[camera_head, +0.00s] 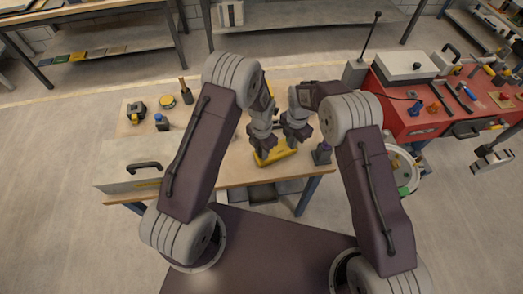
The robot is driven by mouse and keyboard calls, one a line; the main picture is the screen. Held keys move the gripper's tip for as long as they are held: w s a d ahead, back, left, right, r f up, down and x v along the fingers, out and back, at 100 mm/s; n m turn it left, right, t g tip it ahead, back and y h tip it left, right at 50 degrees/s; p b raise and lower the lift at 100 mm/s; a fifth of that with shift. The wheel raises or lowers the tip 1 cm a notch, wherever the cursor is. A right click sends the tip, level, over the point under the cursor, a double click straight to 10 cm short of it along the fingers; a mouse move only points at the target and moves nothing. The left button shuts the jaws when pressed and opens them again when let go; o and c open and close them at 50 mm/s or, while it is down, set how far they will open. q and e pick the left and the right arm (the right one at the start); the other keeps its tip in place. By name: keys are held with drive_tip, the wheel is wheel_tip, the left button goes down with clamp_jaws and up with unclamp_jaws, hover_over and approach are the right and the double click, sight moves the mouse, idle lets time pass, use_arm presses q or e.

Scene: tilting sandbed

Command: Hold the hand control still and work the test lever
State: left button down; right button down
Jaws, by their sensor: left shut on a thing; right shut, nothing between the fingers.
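The yellow hand control (271,158) lies on the workbench (235,172), near its front edge and between my two arms. My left gripper (264,150) comes down on its left part and is shut on it. My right gripper (290,142) is shut and empty, just above or against the right part of the yellow body. I cannot tell whether it touches. The test lever cannot be made out; the grippers cover much of the control's top.
A dark block with a purple top (321,152) stands close to the right of my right gripper. A grey case (137,168) with a black handle is at the bench's left. Several small tools stand behind it. A red tool cart (421,118) stands to the right.

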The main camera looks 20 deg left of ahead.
wheel_tip(320, 180, up, 8)
drive_tip(key=s+d, duration=0.1)
drive_tip(key=s, duration=0.1)
drive_tip(key=shift+s, duration=0.3)
idle(0.5)
drive_tip(key=shift+d, duration=0.1)
drive_tip(key=w+f+m+t, duration=0.1)
drive_tip(key=f+m, duration=0.1)
drive_tip(key=m, duration=1)
drive_tip(key=w+f+m+t+y, duration=0.1)
drive_tip(key=w+f+m, duration=0.1)
drive_tip(key=m, duration=1)
drive_tip(key=shift+w+a+f, duration=0.15)
drive_tip(key=shift+a+f, duration=0.15)
drive_tip(key=shift+f, duration=0.2)
idle(0.7)
